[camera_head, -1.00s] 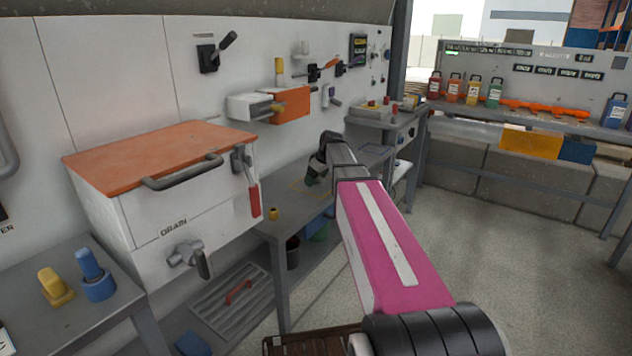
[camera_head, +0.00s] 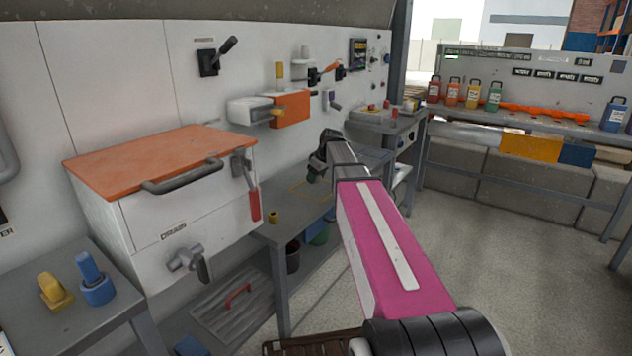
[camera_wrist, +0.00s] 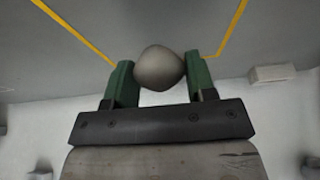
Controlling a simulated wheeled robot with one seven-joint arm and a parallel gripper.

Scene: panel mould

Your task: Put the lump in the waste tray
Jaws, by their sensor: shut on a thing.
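A smooth, rounded grey lump (camera_wrist: 160,68) is held between the two green fingers of my gripper (camera_wrist: 160,80) in the wrist view. Both fingers touch its sides. In the head view my gripper (camera_head: 315,172) is at the far end of my pink arm, over the grey bench (camera_head: 285,228) along the wall. The lump cannot be made out in the head view. I cannot tell which thing is the waste tray. Yellow lines (camera_wrist: 80,35) mark the grey surface in the wrist view.
A white box with an orange lid (camera_head: 160,155) stands left of the bench. Open floor (camera_head: 470,270) lies at right.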

